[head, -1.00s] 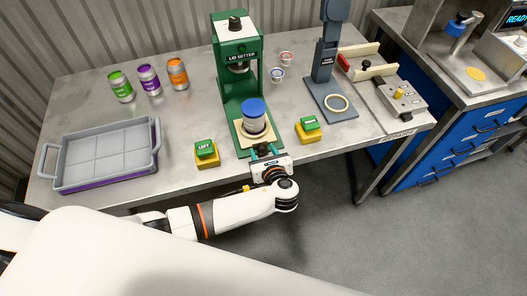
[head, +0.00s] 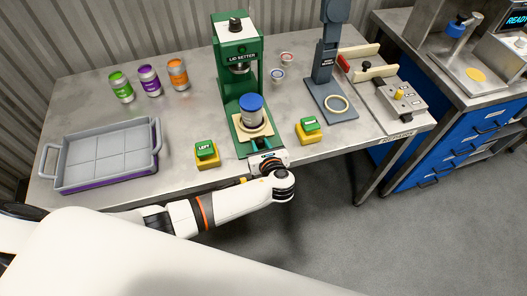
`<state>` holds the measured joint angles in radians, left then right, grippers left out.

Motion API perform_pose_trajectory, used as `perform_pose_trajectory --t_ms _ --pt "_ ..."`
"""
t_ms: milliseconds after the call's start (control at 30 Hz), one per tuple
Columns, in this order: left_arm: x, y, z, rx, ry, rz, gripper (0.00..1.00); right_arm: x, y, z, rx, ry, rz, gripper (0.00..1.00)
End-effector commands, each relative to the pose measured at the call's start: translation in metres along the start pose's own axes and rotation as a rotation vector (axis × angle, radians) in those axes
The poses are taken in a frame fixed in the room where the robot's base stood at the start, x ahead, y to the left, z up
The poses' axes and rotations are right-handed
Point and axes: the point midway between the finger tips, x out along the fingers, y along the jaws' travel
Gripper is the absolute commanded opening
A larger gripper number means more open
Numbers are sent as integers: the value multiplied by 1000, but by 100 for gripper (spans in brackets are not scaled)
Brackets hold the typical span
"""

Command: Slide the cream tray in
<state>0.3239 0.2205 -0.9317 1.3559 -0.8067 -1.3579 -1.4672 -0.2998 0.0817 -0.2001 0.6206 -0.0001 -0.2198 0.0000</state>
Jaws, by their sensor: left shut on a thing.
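The cream tray (head: 242,129) is at the foot of the green lid setter (head: 229,90), lying on its base in front of the column. A can with a blue top (head: 251,108) stands upright on the tray and hides its middle. My left gripper (head: 260,146) comes from the front edge of the table and is shut at the front of the tray. The exact grip on the tray is too small to see. My right gripper is not in view.
A yellow box with a green LEFT button (head: 206,153) stands left of the lid setter, and a similar one (head: 309,129) right. A grey crate (head: 107,156) is at far left.

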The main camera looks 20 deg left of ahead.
Motion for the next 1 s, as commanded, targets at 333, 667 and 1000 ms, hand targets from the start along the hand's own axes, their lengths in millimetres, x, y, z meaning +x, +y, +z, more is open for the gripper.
perform_pose_trajectory --t_ms 333,667,1000 --pt "75 -1 -30 0 4 -4 0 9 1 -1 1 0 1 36" --pt "123 -1 -50 -1 3 -3 0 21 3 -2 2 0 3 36" --pt "135 -1 -57 0 2 -2 0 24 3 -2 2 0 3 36"
